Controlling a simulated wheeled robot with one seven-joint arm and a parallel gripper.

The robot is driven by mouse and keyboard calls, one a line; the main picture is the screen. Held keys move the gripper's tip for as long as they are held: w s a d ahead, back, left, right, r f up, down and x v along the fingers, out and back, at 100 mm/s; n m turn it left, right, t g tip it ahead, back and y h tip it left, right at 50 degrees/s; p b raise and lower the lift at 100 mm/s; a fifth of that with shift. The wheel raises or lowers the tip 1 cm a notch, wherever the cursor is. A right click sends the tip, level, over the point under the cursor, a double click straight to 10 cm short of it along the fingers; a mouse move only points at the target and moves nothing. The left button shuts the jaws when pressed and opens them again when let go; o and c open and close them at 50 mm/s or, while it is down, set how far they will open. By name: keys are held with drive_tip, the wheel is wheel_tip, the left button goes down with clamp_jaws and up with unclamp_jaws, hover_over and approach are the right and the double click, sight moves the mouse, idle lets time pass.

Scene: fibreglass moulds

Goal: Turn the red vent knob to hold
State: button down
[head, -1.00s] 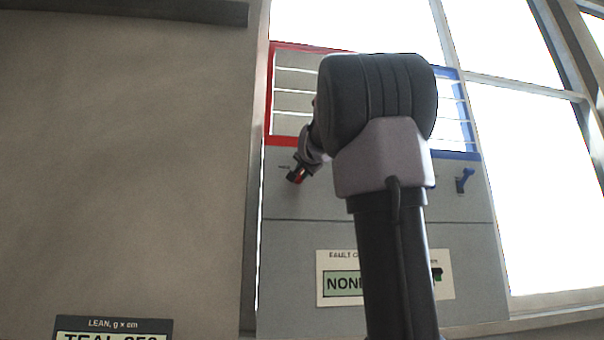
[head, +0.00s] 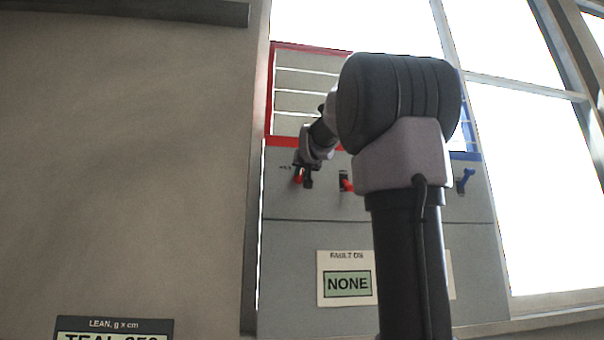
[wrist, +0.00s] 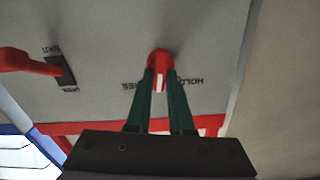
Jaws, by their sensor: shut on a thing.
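The red vent knob (wrist: 160,57) sits on the grey panel in the wrist view, between the word HOLD (wrist: 186,81) on the right and FREE (wrist: 131,86) on the left. Both words appear upside down. A white mark on the knob faces down the picture, between the two words. My gripper (wrist: 160,75) is shut on the knob, one dark green finger on each side. In the head view the knob (head: 299,176) shows as a small red patch at my gripper (head: 304,179), partly covered by it.
A red lever (wrist: 30,64) on a black OPEN/SHUT plate is beside the knob; it also shows in the head view (head: 346,184). A blue lever (head: 466,179) is farther right. A red-framed louvre (head: 270,95) is above. A fault sign (head: 347,284) reads NONE.

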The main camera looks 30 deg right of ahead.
drive_tip(key=n, duration=0.5)
drive_tip(key=shift+a+f+n, duration=0.1)
drive_tip(key=shift+a+n, duration=0.05)
drive_tip(key=shift+n, duration=0.15)
drive_tip(key=n, duration=0.5)
drive_tip(key=shift+w+f, duration=0.1)
drive_tip(key=shift+n, duration=0.3)
drive_tip(key=c, duration=0.8)
unclamp_jaws()
drive_tip(key=shift+a, duration=0.1)
drive_tip(key=v, duration=1)
drive_tip(key=shift+s, duration=0.4)
